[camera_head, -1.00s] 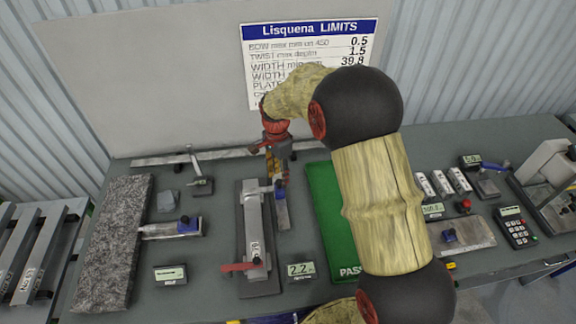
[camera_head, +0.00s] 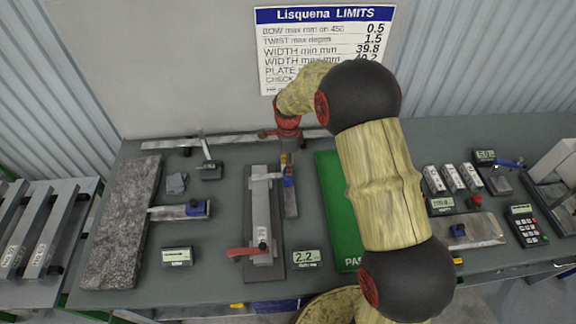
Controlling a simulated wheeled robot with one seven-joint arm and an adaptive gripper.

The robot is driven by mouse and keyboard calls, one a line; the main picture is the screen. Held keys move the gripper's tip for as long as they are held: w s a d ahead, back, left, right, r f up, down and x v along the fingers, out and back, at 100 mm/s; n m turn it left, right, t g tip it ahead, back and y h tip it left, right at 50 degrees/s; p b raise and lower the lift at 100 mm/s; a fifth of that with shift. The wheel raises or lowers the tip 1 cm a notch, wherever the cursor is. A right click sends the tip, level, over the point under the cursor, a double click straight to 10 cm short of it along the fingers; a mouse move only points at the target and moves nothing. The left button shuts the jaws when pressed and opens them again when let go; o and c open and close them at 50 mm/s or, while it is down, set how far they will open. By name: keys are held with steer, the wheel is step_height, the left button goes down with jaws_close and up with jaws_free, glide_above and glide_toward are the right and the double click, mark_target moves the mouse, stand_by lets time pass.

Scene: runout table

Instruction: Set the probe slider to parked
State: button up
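A narrow grey rail (camera_head: 291,205) runs along the right side of a clamping fixture. A small blue slider (camera_head: 288,181) sits toward its far end, and I take it to be the probe slider. My gripper (camera_head: 287,157) points down at the far end of this rail, right by the blue slider. I cannot tell whether it touches the slider. Its fingers are small and partly merged with the parts behind, so their opening is unclear. The fixture holds a pale metal bar (camera_head: 261,212) and has a red handle (camera_head: 247,251) at its near end.
A display (camera_head: 306,258) reading 2.2 stands near the fixture. A granite slab (camera_head: 122,225) and another blue-blocked gauge (camera_head: 196,208) lie left. A green mat (camera_head: 329,195) lies right, partly behind my arm. Small blocks (camera_head: 454,179) and a keypad (camera_head: 526,227) stand farther right.

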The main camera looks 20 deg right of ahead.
steer(key=shift+f, duration=0.25)
steer(key=shift+c, duration=0.5)
jaws_close()
stand_by(0.4)
